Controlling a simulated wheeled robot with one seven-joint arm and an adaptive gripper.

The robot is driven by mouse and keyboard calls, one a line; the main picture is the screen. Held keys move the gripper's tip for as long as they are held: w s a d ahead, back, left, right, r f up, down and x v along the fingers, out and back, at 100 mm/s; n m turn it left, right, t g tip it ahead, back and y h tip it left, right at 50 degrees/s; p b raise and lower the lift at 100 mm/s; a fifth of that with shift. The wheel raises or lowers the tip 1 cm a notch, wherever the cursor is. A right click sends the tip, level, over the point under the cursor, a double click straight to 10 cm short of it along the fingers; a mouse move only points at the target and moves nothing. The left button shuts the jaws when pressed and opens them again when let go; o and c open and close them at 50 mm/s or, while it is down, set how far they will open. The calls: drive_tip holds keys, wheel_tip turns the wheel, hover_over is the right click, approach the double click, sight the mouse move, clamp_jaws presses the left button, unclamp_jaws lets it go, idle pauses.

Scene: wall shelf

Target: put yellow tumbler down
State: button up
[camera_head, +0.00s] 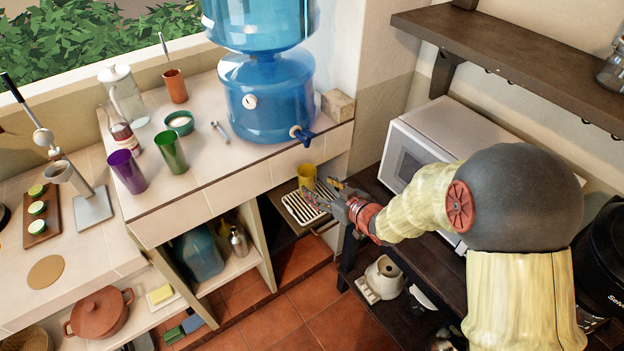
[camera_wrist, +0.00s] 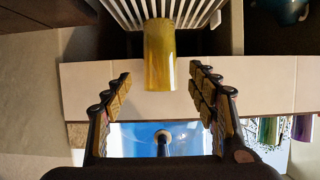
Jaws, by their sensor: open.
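The yellow tumbler (camera_head: 307,174) stands upright at the back of a white slatted rack (camera_head: 292,208), below the counter edge. In the wrist view the tumbler (camera_wrist: 159,55) shows ahead of my fingertips, with its base end against the rack slats (camera_wrist: 187,12). My gripper (camera_head: 325,193) is just in front and to the right of the tumbler in the head view. In the wrist view my gripper (camera_wrist: 160,84) has its fingers spread wide, with clear gaps to both sides of the tumbler. Nothing is held.
A tiled counter (camera_head: 225,175) above the rack carries a blue water dispenser (camera_head: 268,98), a green tumbler (camera_head: 171,152) and a purple tumbler (camera_head: 127,171). A white microwave (camera_head: 430,140) stands to the right, close to my arm. A dark wall shelf (camera_head: 510,65) is above it.

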drive_tip(key=s+d+r+m+g+h, duration=0.15)
drive_tip(key=s+d+r+h, duration=0.25)
drive_tip(key=d+r, duration=0.4)
drive_tip(key=s+d+r+m+t+h, duration=0.1)
drive_tip(key=s+d+r+m+h, duration=0.3)
drive_tip(key=d+r, duration=0.4)
drive_tip(key=s+r+g, duration=0.2)
drive_tip(key=s, duration=1)
drive_tip(key=s+r+m+g, duration=0.1)
drive_tip(key=s+r+g, duration=0.1)
drive_tip(key=s, duration=1)
drive_tip(key=shift+a+r+g+y+p, duration=0.15)
drive_tip(key=shift+a+g+y+p, duration=0.2)
drive_tip(key=shift+g, duration=0.2)
drive_tip(key=shift+w, duration=0.1)
drive_tip(key=shift+c, duration=0.3)
